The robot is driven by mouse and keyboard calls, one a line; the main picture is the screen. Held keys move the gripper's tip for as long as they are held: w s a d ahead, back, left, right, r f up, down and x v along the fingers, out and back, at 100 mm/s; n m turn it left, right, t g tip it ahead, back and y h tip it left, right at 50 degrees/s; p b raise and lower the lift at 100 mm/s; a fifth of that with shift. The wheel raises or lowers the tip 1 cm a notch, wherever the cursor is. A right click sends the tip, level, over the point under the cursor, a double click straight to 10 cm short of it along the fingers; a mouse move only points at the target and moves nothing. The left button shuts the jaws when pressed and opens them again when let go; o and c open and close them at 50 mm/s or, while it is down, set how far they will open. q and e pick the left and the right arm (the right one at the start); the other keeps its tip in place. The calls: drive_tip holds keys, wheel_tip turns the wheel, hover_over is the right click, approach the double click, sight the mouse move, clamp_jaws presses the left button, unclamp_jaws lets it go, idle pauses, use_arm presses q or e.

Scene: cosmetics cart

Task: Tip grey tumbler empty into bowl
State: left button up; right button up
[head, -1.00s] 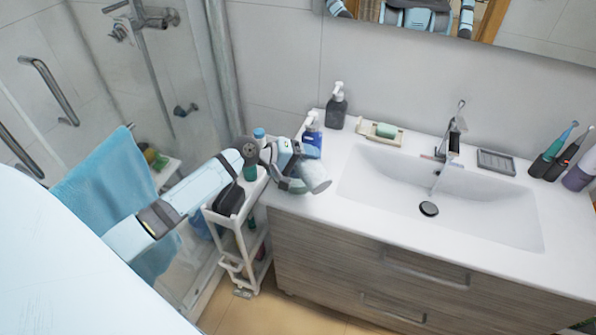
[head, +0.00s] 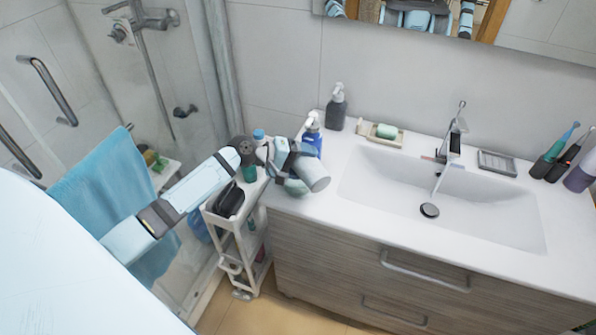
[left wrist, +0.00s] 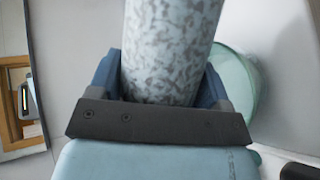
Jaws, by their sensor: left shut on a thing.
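The grey speckled tumbler (head: 314,170) is held tilted over the left end of the counter. It also shows in the left wrist view (left wrist: 172,50), between the blue fingers. My left gripper (head: 290,160) is shut on it. The bowl (head: 295,187) is pale green and sits on the counter's left end, below and beside the tumbler, partly hidden by the gripper and tumbler. In the left wrist view the translucent green bowl (left wrist: 238,85) shows to the right of the gripper. I cannot see the tumbler's inside or anything pouring out. My right gripper is not in view.
A blue pump bottle (head: 312,135) stands close behind the gripper, with a dark pump bottle (head: 336,108) farther back. A soap dish (head: 382,134) and the sink basin (head: 455,205) are to the right. A white cart (head: 240,225) stands left of the cabinet.

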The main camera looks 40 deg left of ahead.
use_arm(q)
drive_tip(key=shift+w+a+r+n+h, duration=0.15)
drive_tip(key=shift+a+n+h, duration=0.1)
drive_tip(key=shift+n+h, duration=0.35)
idle(0.7)
